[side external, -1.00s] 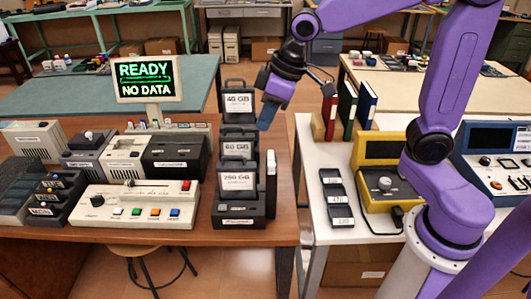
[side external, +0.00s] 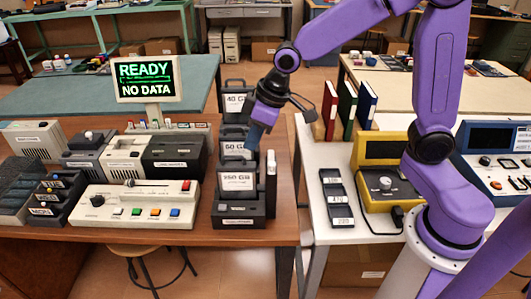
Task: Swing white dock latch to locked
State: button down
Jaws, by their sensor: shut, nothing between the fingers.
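A black dock (side external: 238,222) stands on the brown table, with black cartridges labelled in GB standing in it, one behind another. The front cartridge (side external: 237,180) has a white label. A narrow white and black upright piece (side external: 271,172) stands at the dock's right side; I cannot tell for sure whether it is the white latch. My gripper (side external: 254,140) is shut and empty, pointing down beside the middle cartridge (side external: 236,149), above and just behind the upright piece. Its tips partly cover the cartridges' right edges, and I cannot tell whether they touch anything.
A white control box (side external: 135,205) with coloured buttons lies left of the dock. A READY / NO DATA screen (side external: 147,80) stands behind it. On the right, a white table holds a yellow device (side external: 385,190) and upright binders (side external: 348,108). A gap separates the two tables.

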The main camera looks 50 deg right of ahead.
aim_at(273, 162)
jog(key=shift+s+d+f, duration=0.25)
jog(key=shift+s+f, duration=0.15)
jog(key=shift+f, duration=0.3)
jog(key=shift+s+d+f, duration=0.3)
jog(key=shift+s+f, duration=0.05)
jog(key=shift+f, duration=0.35)
jog(key=shift+s+d+f, duration=0.25)
jog(key=shift+s+f, duration=0.15)
jog(key=shift+f, duration=0.3)
jog(key=shift+s+d, duration=0.25)
jog(key=shift+s, duration=0.15)
jog(key=shift+s+d, duration=0.15)
jog(key=shift+s, duration=0.05)
jog(key=shift+s+d, duration=0.35)
jog(key=shift+d, duration=0.15)
jog(key=n, duration=0.2)
jog(key=d+n+g+y, duration=0.1)
jog(key=n, duration=0.1)
jog(key=shift+s+d, duration=0.15)
